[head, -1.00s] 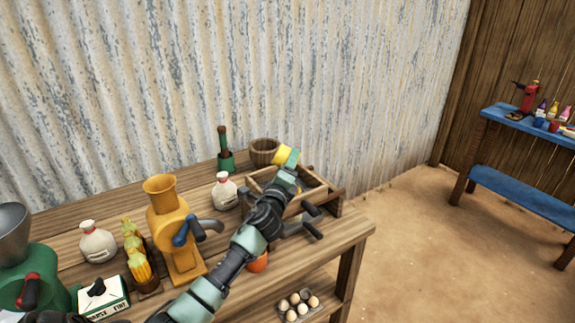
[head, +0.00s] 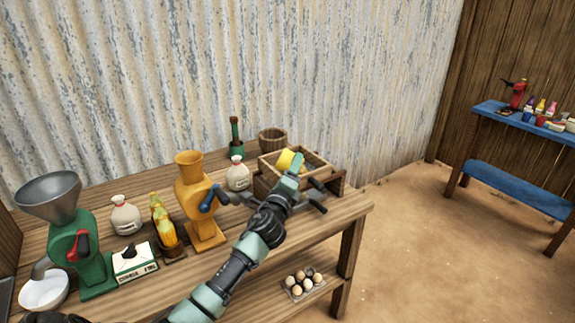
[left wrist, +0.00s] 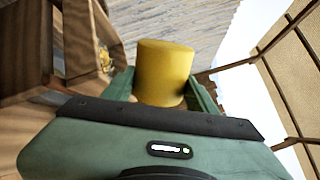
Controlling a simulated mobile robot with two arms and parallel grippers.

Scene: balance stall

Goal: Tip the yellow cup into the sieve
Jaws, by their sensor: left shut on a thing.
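The yellow cup (head: 288,160) is in my left gripper (head: 296,163), over the wooden box-framed sieve (head: 322,178) on the table's right end. In the head view the cup looks tipped over, within the outline of the frame. The left wrist view shows the cup (left wrist: 165,72) between the fingers of my left gripper (left wrist: 165,92), with a wooden frame at the left. Small yellowish bits (left wrist: 105,60) show beside the cup there. The cup's mouth and the sieve's mesh are hidden. My right gripper is not in view.
Eggs (head: 303,284) sit on the lower shelf.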

